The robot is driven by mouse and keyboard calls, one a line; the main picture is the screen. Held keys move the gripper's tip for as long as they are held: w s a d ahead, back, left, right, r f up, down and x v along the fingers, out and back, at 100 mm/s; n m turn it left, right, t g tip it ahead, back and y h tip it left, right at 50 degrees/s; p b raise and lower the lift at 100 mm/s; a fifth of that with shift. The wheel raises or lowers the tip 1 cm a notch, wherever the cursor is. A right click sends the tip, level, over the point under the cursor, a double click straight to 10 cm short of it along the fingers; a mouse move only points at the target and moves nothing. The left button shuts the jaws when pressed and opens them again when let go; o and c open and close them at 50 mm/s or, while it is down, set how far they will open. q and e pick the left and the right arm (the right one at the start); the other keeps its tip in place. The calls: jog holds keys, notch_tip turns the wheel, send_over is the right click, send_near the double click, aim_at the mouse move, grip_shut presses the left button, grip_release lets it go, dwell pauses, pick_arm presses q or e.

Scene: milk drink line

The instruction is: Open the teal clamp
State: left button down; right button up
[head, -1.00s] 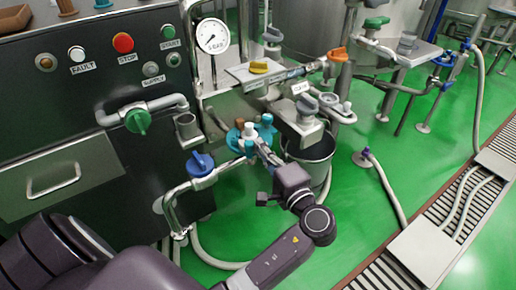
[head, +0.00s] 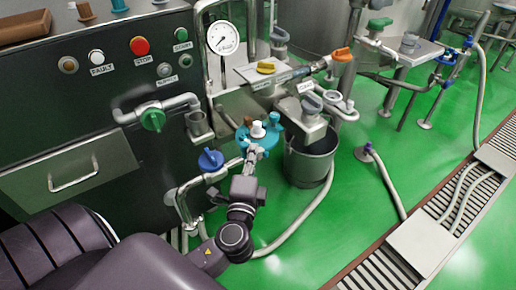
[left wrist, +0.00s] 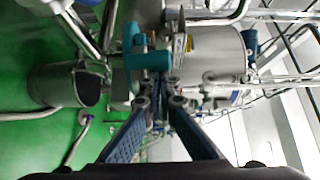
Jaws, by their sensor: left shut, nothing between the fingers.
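The teal clamp (head: 262,143) sits on the pipework right of the dark control cabinet, around a joint with a white-topped part. Its teal upright part stands at its right side. In the left wrist view the teal clamp (left wrist: 150,60) shows just beyond my fingertips. My left gripper (head: 251,152) is shut and empty, with its tips at the clamp's near side; I cannot tell whether they touch it. It also shows in the left wrist view (left wrist: 160,101). Whether the clamp is open or closed is unclear. My right gripper is not in view.
A grey bucket (head: 310,163) stands on the green floor right of the clamp. A blue-handled valve (head: 210,158) is close left of my gripper, and a green-handled valve (head: 152,119) is on the cabinet. A pressure gauge (head: 222,38) stands behind. A hose runs across the floor.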

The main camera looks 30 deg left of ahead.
pick_arm(q)
jog(key=shift+s+a, duration=0.45)
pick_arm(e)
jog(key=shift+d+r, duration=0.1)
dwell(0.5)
